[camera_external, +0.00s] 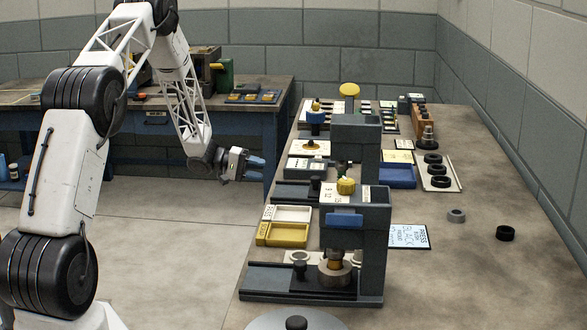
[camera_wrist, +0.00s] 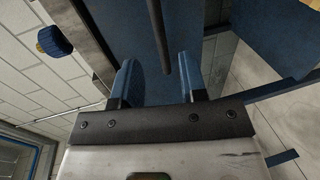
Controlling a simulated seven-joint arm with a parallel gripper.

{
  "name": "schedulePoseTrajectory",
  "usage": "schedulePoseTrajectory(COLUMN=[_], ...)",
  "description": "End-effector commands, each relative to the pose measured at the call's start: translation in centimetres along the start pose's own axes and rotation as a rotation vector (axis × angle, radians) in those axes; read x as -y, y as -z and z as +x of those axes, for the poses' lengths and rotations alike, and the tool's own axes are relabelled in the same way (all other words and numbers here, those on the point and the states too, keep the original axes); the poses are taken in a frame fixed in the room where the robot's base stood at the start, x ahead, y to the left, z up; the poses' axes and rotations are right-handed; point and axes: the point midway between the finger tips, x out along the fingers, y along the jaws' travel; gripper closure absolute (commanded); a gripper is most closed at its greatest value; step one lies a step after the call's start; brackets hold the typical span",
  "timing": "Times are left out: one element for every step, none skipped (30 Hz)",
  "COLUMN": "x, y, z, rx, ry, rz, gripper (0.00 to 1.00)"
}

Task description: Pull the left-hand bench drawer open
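In the wrist view a blue panel (camera_wrist: 125,25) fills the top middle, with a dark bar (camera_wrist: 158,35) that looks like a handle. My gripper (camera_external: 256,168) is open, its blue fingers pointing right beside the front edge of the right-hand bench. In the wrist view the fingers (camera_wrist: 158,75) are apart, with the bar's end showing between them; I cannot tell whether they touch it. No open drawer shows.
The right-hand bench (camera_external: 480,270) carries presses (camera_external: 372,240), trays (camera_external: 283,235), black rings (camera_external: 506,233) and a tablet-like card (camera_external: 409,236). A blue knob (camera_wrist: 53,40) shows in the wrist view. The floor (camera_external: 180,230) before the benches is clear.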

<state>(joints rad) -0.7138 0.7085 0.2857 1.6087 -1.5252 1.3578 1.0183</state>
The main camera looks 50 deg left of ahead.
Motion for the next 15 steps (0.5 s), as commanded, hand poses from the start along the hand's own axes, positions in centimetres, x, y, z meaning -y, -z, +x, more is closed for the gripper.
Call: schedulePoseTrajectory(x=[0.0,0.0,0.0,0.0,0.0,0.0,0.1,0.1,0.1,0.1,0.1,0.1,0.0,0.0,0.0], y=[0.0,0.0,0.0,0.0,0.0,0.0,0.0,0.0,0.0,0.0,0.0,-0.1,-0.1,0.0,0.0], z=[0.1,0.1,0.3,0.4,0.5,0.8,1.0,1.2,1.6,1.9,2.3,2.8,3.1,3.4,3.9], rx=[0.000,0.000,0.000,0.000,0.000,0.000,0.000,0.000,0.000,0.001,0.001,0.002,0.002,0.002,0.002], ry=[0.000,0.000,0.000,0.000,0.000,0.000,0.000,0.000,0.000,0.000,0.000,0.001,0.000,0.000,0.000], rz=[0.000,0.000,0.000,0.000,-0.001,-0.001,-0.001,-0.001,-0.001,-0.001,-0.001,-0.001,-0.001,0.000,0.000], gripper=[0.61,0.61,0.61,0.61,0.61,0.61,0.61,0.61,0.61,0.61,0.61,0.61,0.61,0.61,0.61])
